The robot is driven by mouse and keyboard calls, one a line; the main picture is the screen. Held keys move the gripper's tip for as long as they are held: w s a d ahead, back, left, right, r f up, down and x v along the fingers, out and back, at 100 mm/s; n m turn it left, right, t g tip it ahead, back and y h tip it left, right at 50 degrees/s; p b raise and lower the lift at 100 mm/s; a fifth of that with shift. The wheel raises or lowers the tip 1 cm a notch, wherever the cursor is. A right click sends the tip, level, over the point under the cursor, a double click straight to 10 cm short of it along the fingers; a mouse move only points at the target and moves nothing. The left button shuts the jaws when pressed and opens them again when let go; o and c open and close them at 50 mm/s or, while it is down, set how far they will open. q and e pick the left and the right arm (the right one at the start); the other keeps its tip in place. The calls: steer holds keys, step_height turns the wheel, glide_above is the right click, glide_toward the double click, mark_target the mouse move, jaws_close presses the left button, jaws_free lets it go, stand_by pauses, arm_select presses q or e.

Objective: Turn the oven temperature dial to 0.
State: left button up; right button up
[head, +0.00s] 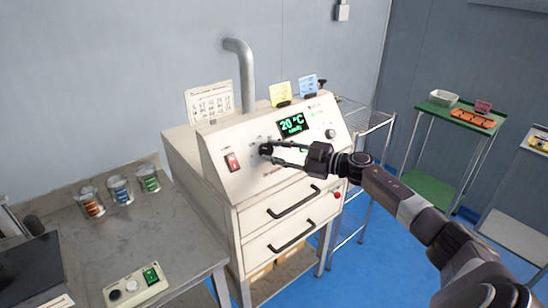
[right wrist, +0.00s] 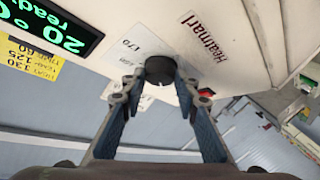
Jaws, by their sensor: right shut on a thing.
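The black oven temperature dial (head: 264,149) is on the sloped front panel of the white oven (head: 222,150), left of the green display (head: 291,124), which reads 20 °C. My right gripper (head: 271,151) reaches in from the right and is shut on the dial. In the right wrist view the dial (right wrist: 160,69) sits between the fingertips of my right gripper (right wrist: 159,84). A printed scale with numbers such as 170 shows around it; the dial's pointer mark is hidden. My left gripper is not in view.
A red switch (head: 232,162) is left of the dial and a grey knob (head: 330,133) is right of the display. Two drawers with dark handles (head: 293,202) are below. A grey bench (head: 80,250) with several jars and a control box (head: 135,286) stands left.

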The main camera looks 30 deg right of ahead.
steer(key=n+g, duration=0.1)
steer(key=n+g+y+b, duration=0.1)
steer(key=n, duration=0.1)
steer(key=n+g+b, duration=0.1)
steer(key=n, duration=0.1)
steer(key=shift+w+d+r+y, duration=0.2)
steer(key=shift+d+r+y, duration=0.05)
steer(key=shift+y, duration=0.05)
steer(key=shift+n+g+b, duration=0.3)
steer(key=shift+n+g, duration=0.7)
steer(key=shift+n, duration=0.6)
steer(key=o, duration=1.1)
steer(key=shift+w, duration=0.1)
steer(key=shift+o, duration=0.2)
steer(key=v, duration=1.2)
